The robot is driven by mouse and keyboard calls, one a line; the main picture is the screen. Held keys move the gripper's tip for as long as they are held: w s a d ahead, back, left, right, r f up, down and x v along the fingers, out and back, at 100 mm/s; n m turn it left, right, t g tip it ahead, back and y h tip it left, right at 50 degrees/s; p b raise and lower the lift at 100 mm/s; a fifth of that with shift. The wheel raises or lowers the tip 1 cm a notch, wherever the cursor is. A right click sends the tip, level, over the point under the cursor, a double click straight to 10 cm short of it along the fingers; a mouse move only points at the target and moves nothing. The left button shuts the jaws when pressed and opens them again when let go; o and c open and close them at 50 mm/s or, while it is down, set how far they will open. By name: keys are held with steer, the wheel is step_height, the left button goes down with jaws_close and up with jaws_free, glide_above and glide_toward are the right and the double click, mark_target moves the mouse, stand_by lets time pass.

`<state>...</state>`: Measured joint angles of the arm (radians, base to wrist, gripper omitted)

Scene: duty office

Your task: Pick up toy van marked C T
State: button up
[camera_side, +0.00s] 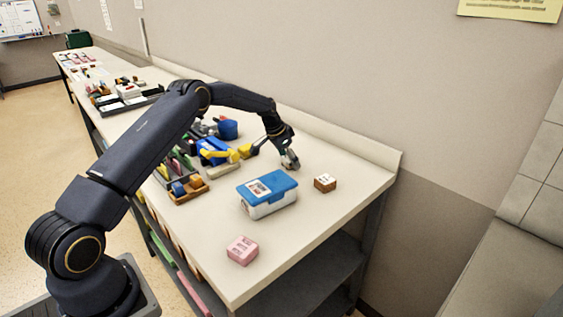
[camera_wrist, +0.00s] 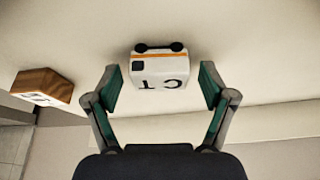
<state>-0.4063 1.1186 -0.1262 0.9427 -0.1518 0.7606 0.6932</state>
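The toy van (camera_wrist: 160,68) is white with an orange stripe, dark wheels and the letters C T, which appear upside down in the wrist view. My gripper (camera_wrist: 160,80) is open, with one green-padded finger on each side of the van. Gaps show between both fingers and the van. In the side view my gripper (camera_side: 290,163) is low over the table, behind the blue-lidded box. The van cannot be made out clearly there, as the fingers cover that spot.
A blue-lidded box (camera_side: 268,194) stands in front of my gripper, and a small brown block (camera_side: 325,183) to its right. The brown block also shows in the wrist view (camera_wrist: 45,86). A pink block (camera_side: 242,250) lies near the front. Trays and clutter (camera_side: 215,150) fill the left.

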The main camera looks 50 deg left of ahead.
steer(key=c, duration=1.1)
steer(key=shift+r, duration=0.1)
